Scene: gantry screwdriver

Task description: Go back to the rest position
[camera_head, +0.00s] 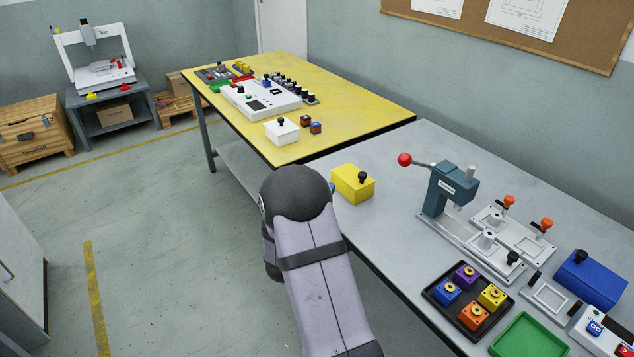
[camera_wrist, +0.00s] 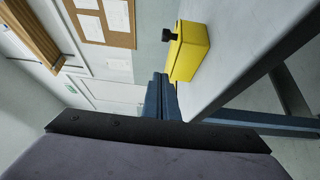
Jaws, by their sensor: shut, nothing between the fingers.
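My gripper (camera_wrist: 160,80) shows at the middle of the wrist view as narrow blue fingers, closed together and empty. It points toward the far wall, clear of the table top. In the head view my arm rises from the bottom centre beside the grey table's left edge and hides most of the gripper. A yellow box with a black knob (camera_head: 353,184) stands on the grey table just right of my arm. The same yellow box shows right of the fingers in the wrist view (camera_wrist: 190,52); I see no contact with it.
The grey table (camera_head: 390,165) holds a teal press (camera_head: 446,190), a black tray (camera_head: 437,296) of coloured blocks, a green tray (camera_head: 528,338) and a blue box (camera_head: 590,281). A yellow table (camera_head: 365,108) with a white device stands behind. The floor left of my arm is clear.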

